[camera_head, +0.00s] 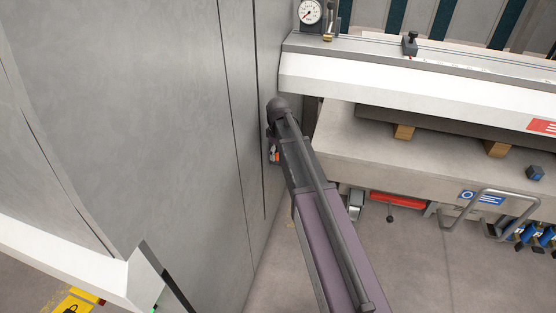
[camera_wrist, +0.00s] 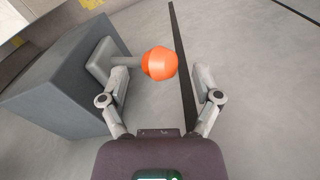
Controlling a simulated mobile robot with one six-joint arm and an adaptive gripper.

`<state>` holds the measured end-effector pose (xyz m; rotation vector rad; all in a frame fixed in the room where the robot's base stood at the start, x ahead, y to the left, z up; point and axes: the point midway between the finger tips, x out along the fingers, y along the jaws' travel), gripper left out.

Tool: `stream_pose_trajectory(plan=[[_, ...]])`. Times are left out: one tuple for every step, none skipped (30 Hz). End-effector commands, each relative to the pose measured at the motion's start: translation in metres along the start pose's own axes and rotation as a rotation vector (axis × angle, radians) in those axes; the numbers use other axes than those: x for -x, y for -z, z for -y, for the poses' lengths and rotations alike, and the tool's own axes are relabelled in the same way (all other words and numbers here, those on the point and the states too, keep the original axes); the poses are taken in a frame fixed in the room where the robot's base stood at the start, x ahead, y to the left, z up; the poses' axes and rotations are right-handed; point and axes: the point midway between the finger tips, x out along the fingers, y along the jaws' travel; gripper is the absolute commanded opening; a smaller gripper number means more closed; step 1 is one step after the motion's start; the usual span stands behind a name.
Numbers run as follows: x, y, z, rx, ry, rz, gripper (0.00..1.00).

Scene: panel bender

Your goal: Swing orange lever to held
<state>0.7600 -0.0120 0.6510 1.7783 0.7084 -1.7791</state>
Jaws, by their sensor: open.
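The orange lever (camera_wrist: 159,63) has a round orange knob on a short grey stem in the wrist view. The stem comes out of a pale plate on a dark grey box (camera_wrist: 60,95) at the left. My gripper (camera_wrist: 160,75) is open, and the knob stands between its two fingers, closer to the left one. I cannot tell whether a finger touches it. In the head view my arm reaches up to the grey cabinet wall, and a small orange patch (camera_head: 274,156) shows beside it. The arm hides most of the lever and the gripper there.
The tall grey cabinet wall (camera_head: 190,120) stands close on the left. The machine's white beam (camera_head: 420,92) and bed lie to the right, with a round gauge (camera_head: 310,12) above. A metal handle (camera_head: 490,210) juts out at the right. Floor shows below.

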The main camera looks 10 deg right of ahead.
Motion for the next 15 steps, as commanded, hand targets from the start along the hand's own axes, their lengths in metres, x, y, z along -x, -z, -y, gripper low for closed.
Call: stream_pose_trajectory(plan=[[-0.0065,0.0000,0.0000,0.000,0.000,0.000,0.82],[-0.0080,0.0000,0.0000,0.000,0.000,0.000,0.82],[-0.0097,0.0000,0.0000,0.000,0.000,0.000,0.82],[-0.0108,0.0000,0.0000,0.000,0.000,0.000,0.82],[-0.0118,0.0000,0.0000,0.000,0.000,0.000,0.82],[-0.0129,0.0000,0.0000,0.000,0.000,0.000,0.82],[-0.0135,0.0000,0.0000,0.000,0.000,0.000,0.82],[-0.0140,0.0000,0.0000,0.000,0.000,0.000,0.82],[-0.0145,0.0000,0.0000,0.000,0.000,0.000,0.82],[-0.0147,0.0000,0.0000,0.000,0.000,0.000,0.82],[-0.0148,0.0000,0.0000,0.000,0.000,0.000,0.82],[-0.0149,0.0000,0.0000,0.000,0.000,0.000,0.82],[-0.0149,0.0000,0.0000,0.000,0.000,0.000,0.82],[-0.0148,0.0000,0.0000,0.000,0.000,0.000,0.82],[-0.0147,0.0000,0.0000,0.000,0.000,0.000,0.82]])
